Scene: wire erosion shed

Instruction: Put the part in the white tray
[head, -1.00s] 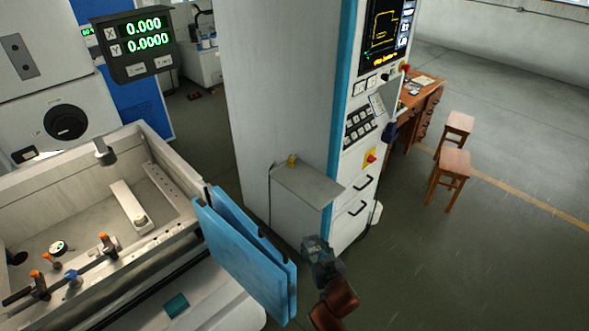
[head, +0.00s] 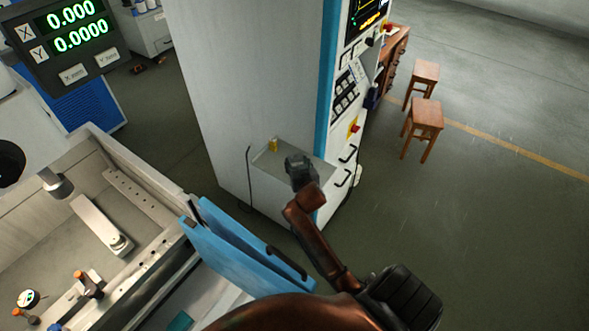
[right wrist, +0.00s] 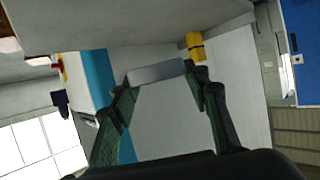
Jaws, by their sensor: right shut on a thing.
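In the head view the part cannot be told apart from the dark gripper. I cannot make out a white tray in either view. My left gripper is not in view.
The control cabinet (head: 255,90) rises behind. Blue panels (head: 235,250) and the machine's open tank (head: 60,235) are at left. Two stools (head: 424,115) stand on open floor.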

